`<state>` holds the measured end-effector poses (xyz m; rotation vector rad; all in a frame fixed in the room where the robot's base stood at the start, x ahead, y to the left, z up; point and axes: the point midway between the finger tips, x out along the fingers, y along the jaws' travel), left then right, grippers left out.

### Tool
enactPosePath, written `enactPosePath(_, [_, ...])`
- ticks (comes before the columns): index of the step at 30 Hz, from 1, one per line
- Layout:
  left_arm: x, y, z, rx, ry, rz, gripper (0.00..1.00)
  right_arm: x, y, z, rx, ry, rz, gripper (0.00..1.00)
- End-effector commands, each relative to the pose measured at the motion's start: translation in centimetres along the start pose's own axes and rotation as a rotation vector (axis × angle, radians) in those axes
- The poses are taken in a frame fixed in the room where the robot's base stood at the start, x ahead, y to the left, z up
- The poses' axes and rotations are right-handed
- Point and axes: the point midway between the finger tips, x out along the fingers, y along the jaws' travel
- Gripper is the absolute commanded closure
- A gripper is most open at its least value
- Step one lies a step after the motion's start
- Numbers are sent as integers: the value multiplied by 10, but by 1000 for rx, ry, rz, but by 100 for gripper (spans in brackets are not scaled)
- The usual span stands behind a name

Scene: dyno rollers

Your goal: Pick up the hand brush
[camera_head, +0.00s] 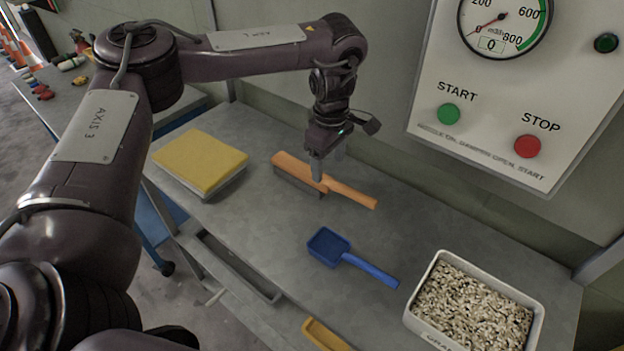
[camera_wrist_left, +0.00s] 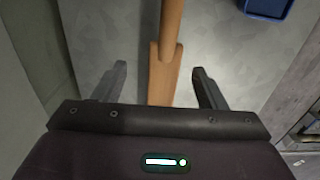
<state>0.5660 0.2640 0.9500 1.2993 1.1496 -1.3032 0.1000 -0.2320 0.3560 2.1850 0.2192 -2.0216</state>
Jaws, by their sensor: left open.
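The hand brush (camera_head: 297,168) lies on the grey workbench, with an orange wooden back and handle and dark bristles along its near side. Its handle (camera_head: 352,194) points to the right. My left gripper (camera_head: 327,173) is over the brush near where the handle meets the head, fingers pointing down. In the left wrist view, the brush (camera_wrist_left: 163,75) runs between the two open fingers (camera_wrist_left: 158,85), with a gap on each side. Whether the fingertips reach down beside the wood is hard to tell. My right gripper is not in view.
A blue scoop (camera_head: 328,246) lies in front of the brush. A tray of grain-like flakes (camera_head: 428,329) stands at the front right. A yellow-topped stack (camera_head: 201,160) is at the left. A panel with gauge and START and STOP buttons (camera_head: 490,125) overhangs the back right.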

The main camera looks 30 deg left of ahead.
Motion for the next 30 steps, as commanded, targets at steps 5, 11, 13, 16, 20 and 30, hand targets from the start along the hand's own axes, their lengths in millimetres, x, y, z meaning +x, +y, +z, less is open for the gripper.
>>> enactPosePath(5, [19, -1, 0, -1, -1, -4, 35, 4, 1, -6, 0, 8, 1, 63])
enactPosePath(11, [39, -4, -4, -1, 0, -4, 35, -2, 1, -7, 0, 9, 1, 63])
enactPosePath(13, [50, -6, -5, -1, 1, -5, 35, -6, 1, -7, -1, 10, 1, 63])
enactPosePath(16, [66, -6, -6, 0, 0, -2, 35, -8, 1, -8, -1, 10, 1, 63])
enactPosePath(20, [77, -6, -6, 0, 0, 0, 35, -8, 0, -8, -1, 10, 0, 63])
enactPosePath(30, [78, -6, -6, 0, 0, 1, 48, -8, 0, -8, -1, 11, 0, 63])
